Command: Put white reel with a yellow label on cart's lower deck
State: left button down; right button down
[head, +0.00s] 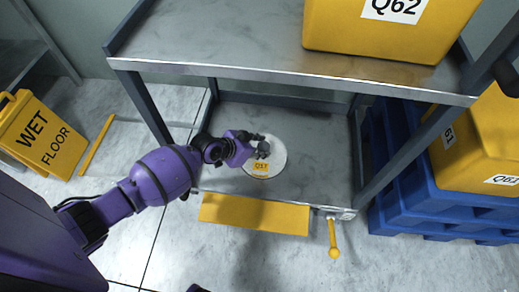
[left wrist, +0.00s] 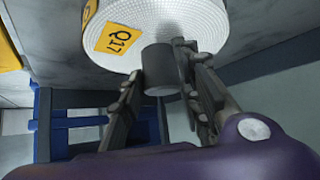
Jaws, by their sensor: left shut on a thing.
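The white reel (head: 274,152) with a yellow label reading Q17 is at the cart's lower deck (head: 308,180), near its front left. In the left wrist view the reel (left wrist: 185,25) shows its ribbed white band and a dark grey hub. My left gripper (head: 262,146) reaches in under the upper deck from the left. In the left wrist view its fingers (left wrist: 165,78) are closed around the grey hub. I cannot tell whether the reel touches the deck or hangs just above it.
The upper deck (head: 215,45) carries a yellow box (head: 375,35) marked Q62. Grey posts frame the lower deck. A blue pallet stack (head: 395,190) with a yellow box (head: 480,150) stands at right. A wet-floor sign (head: 38,132) stands at left. The lower deck's right half is bare.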

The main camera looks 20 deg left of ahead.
pick_arm(q)
jog(key=shift+r, duration=0.1)
pick_arm(e)
jog(key=shift+w, duration=0.1)
pick_arm(q)
jog(key=c, duration=1.3)
grip_release()
jog(key=shift+o, duration=0.2)
jog(key=shift+r, duration=0.1)
jog(key=p+v, duration=0.5)
jog(key=v, duration=0.6)
jog(key=shift+s+a+r, duration=0.2)
jog(key=shift+s, duration=0.15)
pick_arm(e)
jog(key=shift+m+t, duration=0.3)
jog(key=r, duration=0.4)
jog(key=shift+s+a+r, duration=0.15)
jog(key=shift+s+r, duration=0.15)
jog(key=shift+r, duration=0.05)
